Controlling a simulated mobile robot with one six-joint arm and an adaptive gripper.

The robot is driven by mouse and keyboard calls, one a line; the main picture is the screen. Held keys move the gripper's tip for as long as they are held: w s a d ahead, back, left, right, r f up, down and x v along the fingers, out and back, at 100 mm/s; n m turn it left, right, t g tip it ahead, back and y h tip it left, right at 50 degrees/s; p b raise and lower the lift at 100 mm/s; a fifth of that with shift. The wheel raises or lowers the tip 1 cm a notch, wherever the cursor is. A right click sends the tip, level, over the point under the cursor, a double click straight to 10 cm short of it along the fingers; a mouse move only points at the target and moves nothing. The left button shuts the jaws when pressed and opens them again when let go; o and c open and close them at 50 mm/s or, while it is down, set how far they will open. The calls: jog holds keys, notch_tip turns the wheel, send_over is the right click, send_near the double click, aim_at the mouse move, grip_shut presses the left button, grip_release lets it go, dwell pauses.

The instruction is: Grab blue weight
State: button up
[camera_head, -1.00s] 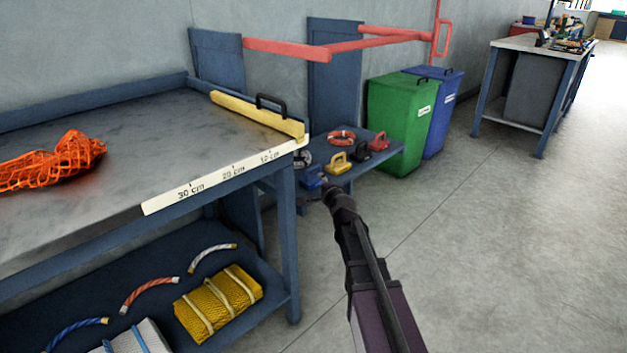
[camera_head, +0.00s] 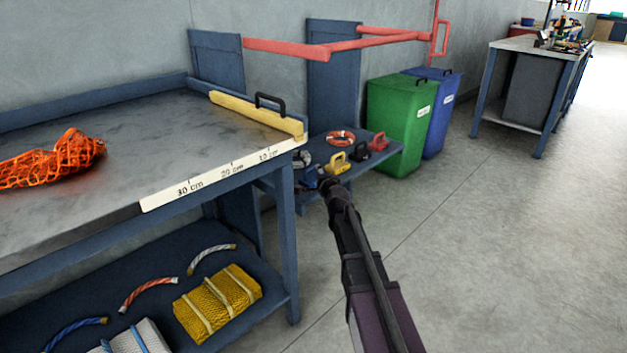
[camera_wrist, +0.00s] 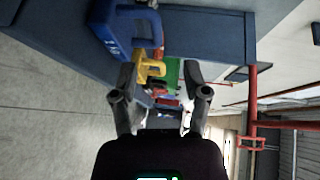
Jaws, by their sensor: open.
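The blue weight (camera_head: 309,176) sits at the near left end of a low blue side table. My gripper (camera_head: 326,183) is right beside it in the head view and partly covers it. In the wrist view the blue weight (camera_wrist: 112,32), with its loop handle, fills the upper left, ahead of the fingertips. My gripper (camera_wrist: 163,88) is open there with nothing between its fingers. The head view is too small to show any contact.
A yellow weight (camera_head: 338,165), a black weight (camera_head: 358,152) and a red weight (camera_head: 379,142) stand on the side table (camera_head: 376,159). A red-and-white ring (camera_head: 340,138) lies behind them. The large workbench (camera_head: 150,130) stands close on the left; open floor is right.

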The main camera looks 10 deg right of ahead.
aim_at(313, 168)
jog(key=w, duration=0.1)
jog(key=w+f, duration=0.1)
jog(key=w, duration=0.1)
jog(key=shift+w+a+f, duration=0.25)
jog(key=shift+w+a, duration=0.05)
jog(key=shift+w+r, duration=0.15)
jog(key=shift+r, duration=0.05)
jog(key=shift+w+f, duration=0.1)
jog(key=shift+w, duration=0.1)
jog(key=shift+w+a+f+b, duration=0.1)
jog(key=shift+w+f+b, duration=0.1)
jog(key=shift+w, duration=0.65)
jog(key=shift+w+f+b, duration=0.1)
jog(key=shift+w+b, duration=0.1)
jog(key=shift+w, duration=0.6)
jog(key=shift+w+a+f+b, duration=0.1)
jog(key=shift+w+b, duration=0.1)
jog(key=shift+w, duration=0.65)
jog(key=shift+d, duration=0.1)
grip_shut()
